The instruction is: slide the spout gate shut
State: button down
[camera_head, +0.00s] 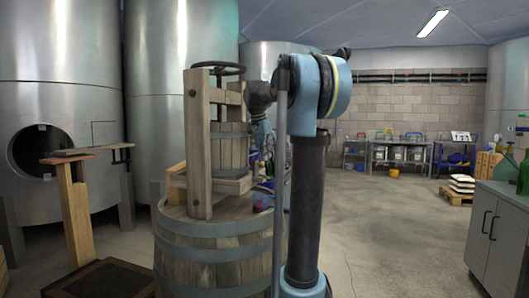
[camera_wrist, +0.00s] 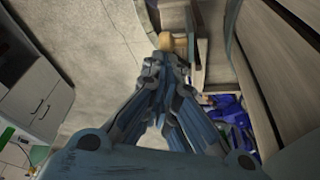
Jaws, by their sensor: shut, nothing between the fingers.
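A wooden press (camera_head: 199,145) with a slatted basket (camera_head: 230,152) stands on a large barrel in the head view. My gripper (camera_head: 262,140) is partly hidden behind my arm there, at the right side of the basket. In the wrist view my gripper (camera_wrist: 166,58) is shut, with nothing between its fingers. A tan wooden piece (camera_wrist: 174,39), perhaps the handle of the spout gate, shows just beyond the fingertips. Whether they touch it I cannot tell. A wooden part (camera_wrist: 198,62) of the press lies beside it. How far the gate stands open is not clear.
The barrel (camera_head: 215,245) bears the press; a blue object (camera_head: 262,201) lies on its right side. Steel tanks (camera_head: 60,75) stand behind. A grey cabinet (camera_head: 500,225) is at the right. The floor (camera_head: 390,235) between is clear.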

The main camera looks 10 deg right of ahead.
jog(key=shift+f, duration=0.55)
jog(key=shift+r, duration=0.1)
jog(key=shift+w+d+r, duration=0.15)
jog(key=shift+r, duration=0.1)
jog(key=w+d+v, duration=0.1)
jog(key=w+v, duration=0.1)
jog(key=v, duration=1)
jog(key=shift+s+d+r, duration=0.2)
jog(key=shift+s+r, duration=0.1)
jog(key=shift+r, duration=0.1)
jog(key=s+f+n, duration=0.3)
jog(key=s+f, duration=0.9)
jog(key=f, duration=0.3)
jog(key=s+a+f+n+y, duration=0.1)
jog(key=s+f+n, duration=0.3)
jog(key=s+f, duration=0.8)
jog(key=s+a+f+n+y, duration=0.1)
jog(key=s+f+n, duration=0.2)
jog(key=s+f, duration=0.9)
notch_tip(320, 180, down, 8)
jog(key=shift+s+r, duration=0.2)
